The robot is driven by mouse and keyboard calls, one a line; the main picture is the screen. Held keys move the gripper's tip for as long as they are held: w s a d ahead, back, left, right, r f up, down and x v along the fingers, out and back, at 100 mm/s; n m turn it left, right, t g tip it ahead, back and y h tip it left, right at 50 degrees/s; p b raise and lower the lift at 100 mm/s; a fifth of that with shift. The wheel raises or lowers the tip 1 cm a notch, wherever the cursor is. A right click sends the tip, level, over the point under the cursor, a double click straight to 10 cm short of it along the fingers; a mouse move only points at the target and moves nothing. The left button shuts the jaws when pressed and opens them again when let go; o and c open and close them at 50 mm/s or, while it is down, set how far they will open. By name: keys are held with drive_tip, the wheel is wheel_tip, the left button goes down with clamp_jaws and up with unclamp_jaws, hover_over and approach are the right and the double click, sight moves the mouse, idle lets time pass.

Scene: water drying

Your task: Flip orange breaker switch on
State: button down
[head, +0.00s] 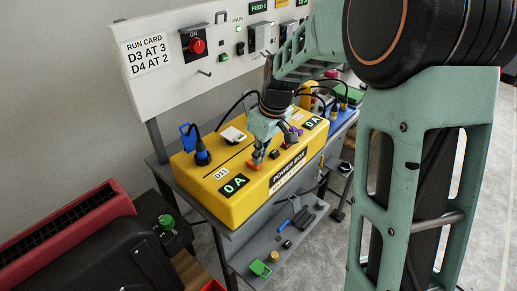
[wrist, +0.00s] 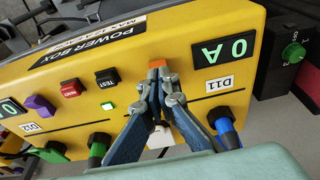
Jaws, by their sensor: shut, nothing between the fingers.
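The yellow power box (head: 218,190) stands on a grey bench, and its top face fills much of the wrist view (wrist: 190,45). The orange breaker switch (wrist: 157,63) sits on that face beside the "0 A" display labelled D11. It also shows in the head view (head: 254,163), partly behind my fingers. My gripper (wrist: 158,82) is shut and empty, with its fingertips right at the orange switch. I cannot tell whether they touch it. The switch's tilt is mostly hidden. The D11 display (head: 234,186) reads 0 A.
A purple switch (wrist: 40,105), a red button (wrist: 70,88) and a black TEST button (wrist: 107,76) share the box face. Blue (wrist: 227,133) and green (wrist: 98,148) plugs with cables stand near my fingers. A white panel (head: 150,80) rises behind the bench.

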drive_tip(key=shift+f, duration=0.1)
drive_tip(key=shift+s+d+f+b, duration=0.15)
drive_tip(key=shift+d+f+b, duration=0.05)
drive_tip(key=shift+f+b, duration=0.45)
drive_tip(key=shift+r, duration=0.25)
drive_tip(key=shift+a+r, duration=0.1)
drive_tip(key=shift+w+a+r+p, duration=0.25)
drive_tip(key=shift+w+a+p, duration=0.2)
drive_tip(key=shift+w+p, duration=0.15)
drive_tip(key=shift+s, duration=0.1)
